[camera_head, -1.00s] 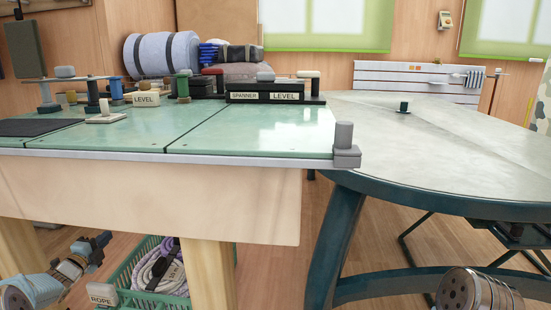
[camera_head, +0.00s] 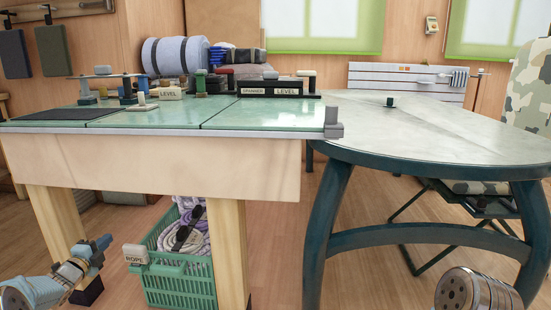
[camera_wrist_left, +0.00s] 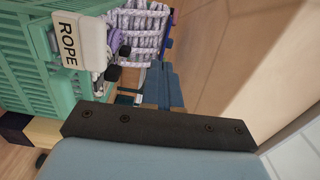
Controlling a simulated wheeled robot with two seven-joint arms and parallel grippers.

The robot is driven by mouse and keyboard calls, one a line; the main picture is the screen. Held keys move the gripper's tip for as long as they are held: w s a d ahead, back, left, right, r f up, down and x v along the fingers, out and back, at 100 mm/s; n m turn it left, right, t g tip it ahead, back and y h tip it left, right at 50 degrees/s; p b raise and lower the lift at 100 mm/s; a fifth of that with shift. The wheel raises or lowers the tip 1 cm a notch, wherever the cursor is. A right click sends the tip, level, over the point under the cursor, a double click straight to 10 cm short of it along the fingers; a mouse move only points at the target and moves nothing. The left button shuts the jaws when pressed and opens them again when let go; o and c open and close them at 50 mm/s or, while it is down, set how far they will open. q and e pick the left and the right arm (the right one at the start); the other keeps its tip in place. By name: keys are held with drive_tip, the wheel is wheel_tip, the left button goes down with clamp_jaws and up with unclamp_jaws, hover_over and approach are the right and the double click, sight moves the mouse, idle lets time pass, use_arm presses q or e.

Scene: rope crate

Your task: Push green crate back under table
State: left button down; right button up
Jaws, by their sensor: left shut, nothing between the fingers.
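The green crate (camera_head: 178,284) stands on the floor under the workbench, beside its front right leg. It holds coiled white and purple rope (camera_head: 190,228) and has a white ROPE label (camera_head: 136,254) on its near rim. My left gripper (camera_head: 104,242) is shut and empty, just left of the label in the head view; I cannot tell if it touches the crate. In the left wrist view the crate (camera_wrist_left: 28,75) and label (camera_wrist_left: 80,40) are at upper left, and the shut blue-grey fingers (camera_wrist_left: 162,85) point past them. My right gripper is not in view.
The workbench (camera_head: 150,160) has a wooden leg (camera_head: 228,255) right of the crate and another (camera_head: 58,225) behind my left arm. A round-ended table (camera_head: 420,135) with dark curved legs stands to the right. Open floor (camera_head: 275,260) lies between them.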

use_arm(q)
drive_tip(key=d+f+n+g, duration=0.3)
drive_tip(key=d+f+n, duration=0.4)
drive_tip(key=d+f, duration=0.45)
drive_tip(key=s+d+f+n+g+h, duration=0.1)
drive_tip(key=s+d+f+n+g, duration=0.3)
drive_tip(key=s+d+f, duration=0.5)
drive_tip(key=s+d+f+n+g+h, duration=0.1)
drive_tip(key=s+d+f+n+g, duration=0.3)
drive_tip(key=s+d+f, duration=0.55)
drive_tip(key=s+d+f+n+g, duration=0.1)
drive_tip(key=s+d+n+g, duration=0.2)
drive_tip(key=s+d, duration=0.5)
drive_tip(key=s+d+n+g, duration=0.2)
drive_tip(key=s+d+g, duration=0.15)
drive_tip(key=s, duration=0.85)
wheel_tip(320, 180, up, 16)
drive_tip(key=s+d+h+p, duration=0.1)
drive_tip(key=p, duration=1.5)
drive_tip(key=shift+d+p, duration=0.2)
drive_tip(key=shift+p, duration=0.2)
